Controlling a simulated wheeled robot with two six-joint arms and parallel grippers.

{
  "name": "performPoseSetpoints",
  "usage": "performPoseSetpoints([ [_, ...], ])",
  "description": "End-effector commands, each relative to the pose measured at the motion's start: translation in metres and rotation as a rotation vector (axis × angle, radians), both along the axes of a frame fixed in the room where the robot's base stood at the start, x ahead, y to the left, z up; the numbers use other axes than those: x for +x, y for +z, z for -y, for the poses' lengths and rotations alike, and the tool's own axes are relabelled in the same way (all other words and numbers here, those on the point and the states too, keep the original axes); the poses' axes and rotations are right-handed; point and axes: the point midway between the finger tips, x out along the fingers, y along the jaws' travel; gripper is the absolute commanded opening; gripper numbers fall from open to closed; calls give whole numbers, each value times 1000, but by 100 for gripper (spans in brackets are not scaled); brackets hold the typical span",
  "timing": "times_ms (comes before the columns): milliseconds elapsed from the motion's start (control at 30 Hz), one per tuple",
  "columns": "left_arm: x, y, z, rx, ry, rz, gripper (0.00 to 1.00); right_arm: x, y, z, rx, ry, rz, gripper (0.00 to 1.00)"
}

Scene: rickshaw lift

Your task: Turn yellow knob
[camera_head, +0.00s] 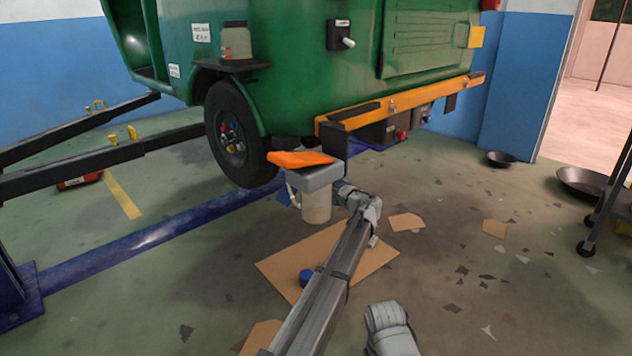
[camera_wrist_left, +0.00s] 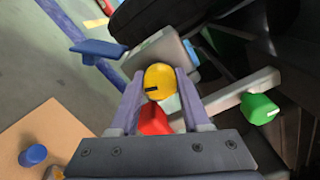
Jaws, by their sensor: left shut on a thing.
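The yellow knob (camera_wrist_left: 159,80) is in the middle of the left wrist view, between the two pale fingers of my left gripper (camera_wrist_left: 155,92). The fingers are closed on its sides. A dark slot or mark shows on its face. A red knob (camera_wrist_left: 154,121) is just below it between the fingers, and a green knob (camera_wrist_left: 260,108) is to the right on a grey bar. In the head view my left arm reaches under the rear of the green vehicle (camera_head: 290,70); the yellow knob and my fingertips cannot be made out there. My right gripper is not in view.
A black wheel (camera_head: 232,135) is left of my arm. Cardboard (camera_head: 375,258) and a blue cap (camera_head: 306,277) lie on the floor.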

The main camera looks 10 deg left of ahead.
Motion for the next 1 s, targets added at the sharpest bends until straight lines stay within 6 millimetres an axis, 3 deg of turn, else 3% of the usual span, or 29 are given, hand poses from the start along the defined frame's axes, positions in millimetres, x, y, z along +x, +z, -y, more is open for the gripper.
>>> performPoseSetpoints([
  [1000, 0, 0, 1, -508, 0, 754, 0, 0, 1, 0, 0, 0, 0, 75],
])
